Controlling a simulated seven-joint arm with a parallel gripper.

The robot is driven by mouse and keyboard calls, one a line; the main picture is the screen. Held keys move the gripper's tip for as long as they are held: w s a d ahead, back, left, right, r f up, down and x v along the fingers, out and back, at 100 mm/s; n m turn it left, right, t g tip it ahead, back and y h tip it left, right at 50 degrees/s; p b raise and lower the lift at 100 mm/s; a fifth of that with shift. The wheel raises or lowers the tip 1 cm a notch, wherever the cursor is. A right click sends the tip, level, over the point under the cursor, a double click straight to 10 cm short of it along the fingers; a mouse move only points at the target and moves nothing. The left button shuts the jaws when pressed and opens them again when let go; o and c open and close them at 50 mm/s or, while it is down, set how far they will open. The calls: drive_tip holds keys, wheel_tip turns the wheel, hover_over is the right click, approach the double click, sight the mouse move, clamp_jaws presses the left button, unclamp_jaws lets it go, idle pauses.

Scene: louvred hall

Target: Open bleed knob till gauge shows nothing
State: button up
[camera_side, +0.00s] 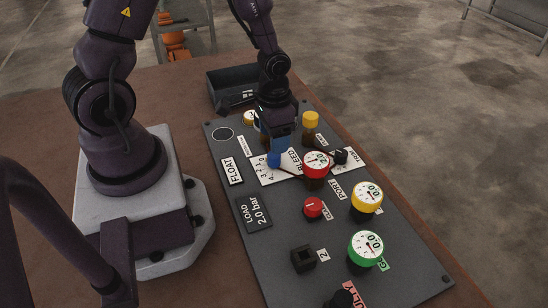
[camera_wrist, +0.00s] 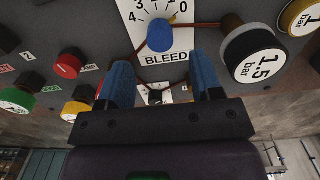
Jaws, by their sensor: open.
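In the side view the blue knob (camera_side: 274,160) shows just below my gripper (camera_side: 280,140). In the wrist view my gripper (camera_wrist: 163,75) is open, and the knob lies beyond and between its two blue fingers, with a gap on both sides. A dark round gauge (camera_wrist: 257,58) to the right of the plate reads 1.5 bar; my gripper seems to hide it in the side view. A red gauge (camera_side: 316,160) stands beside the plate.
A yellow gauge (camera_side: 367,196) and a green gauge (camera_side: 365,247) both look to read 0.0. A red knob (camera_side: 313,208), a black square switch (camera_side: 303,259) and a yellow-capped post (camera_side: 310,121) rise from the panel. A dark open bin (camera_side: 225,84) sits behind.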

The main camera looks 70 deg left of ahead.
sight(274, 157)
drive_tip(key=shift+f, duration=3.4)
clamp_jaws()
